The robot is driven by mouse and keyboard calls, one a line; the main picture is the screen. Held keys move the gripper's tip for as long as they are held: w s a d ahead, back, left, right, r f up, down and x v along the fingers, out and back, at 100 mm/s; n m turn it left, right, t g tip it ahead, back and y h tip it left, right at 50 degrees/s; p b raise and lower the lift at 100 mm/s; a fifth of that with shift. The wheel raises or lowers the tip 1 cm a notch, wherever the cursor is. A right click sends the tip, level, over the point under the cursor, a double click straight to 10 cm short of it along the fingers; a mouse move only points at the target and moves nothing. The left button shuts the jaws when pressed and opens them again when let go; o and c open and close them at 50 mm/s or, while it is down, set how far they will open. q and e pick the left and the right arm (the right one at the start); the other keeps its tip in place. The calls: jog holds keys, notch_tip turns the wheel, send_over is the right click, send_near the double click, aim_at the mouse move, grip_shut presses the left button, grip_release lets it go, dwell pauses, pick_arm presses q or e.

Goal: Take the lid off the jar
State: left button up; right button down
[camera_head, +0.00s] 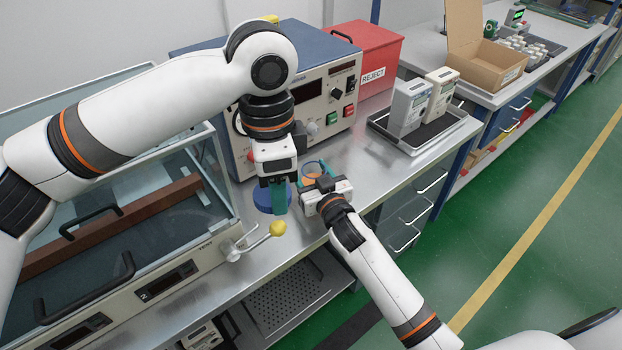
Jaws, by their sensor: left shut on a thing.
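The blue lid (265,201) is in my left gripper (278,198), whose teal fingers are shut on its edge. The lid is to the left of the jar and apart from it. The jar (312,173) stands near the front of the steel bench; its round mouth looks uncovered, with orange showing inside. My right gripper (318,187) is right at the near side of the jar. Its body hides the lower jar and most of its fingers, so whether it grips the jar is unclear.
A glass-lidded test bench (122,213) stands at left, with a yellow-knobbed lever (277,228) near the lid. A blue instrument box (330,68) and a red reject bin (377,50) stand behind. A tray (445,128) with two meters is at right. Steel between jar and tray is clear.

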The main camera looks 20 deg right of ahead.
jog(key=shift+f, duration=0.75)
jog(key=shift+f, duration=0.2)
jog(key=shift+c, duration=2.1)
grip_release()
